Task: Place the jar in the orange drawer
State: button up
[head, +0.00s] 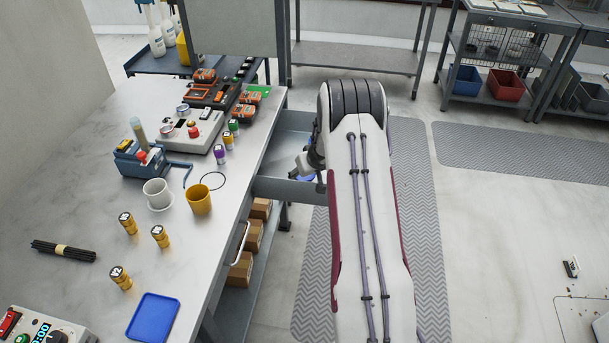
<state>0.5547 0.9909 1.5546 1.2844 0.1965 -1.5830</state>
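Small amber jars with black-and-white lids stand upright on the bench: one (128,223) at the back left, one (160,237) to its right and one (120,278) nearer the front. I cannot tell which jar the task means. A grey drawer (290,190) is pulled out from the bench's right side; no clearly orange drawer shows. My gripper (308,165) is over or in this open drawer, mostly hidden behind my arm. Its fingers and anything between them cannot be made out. A small blue thing (303,178) shows beside it in the drawer.
Cardboard boxes (240,268) sit on the shelf below. The floor to the right is largely clear.

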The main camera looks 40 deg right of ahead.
jog(key=shift+f, duration=0.35)
jog(key=shift+f, duration=0.15)
jog(key=o, duration=1.4)
jog(key=shift+s+r, duration=0.3)
jog(key=shift+r, duration=0.35)
jog(key=shift+v, duration=5.45)
jog(key=shift+a, duration=0.15)
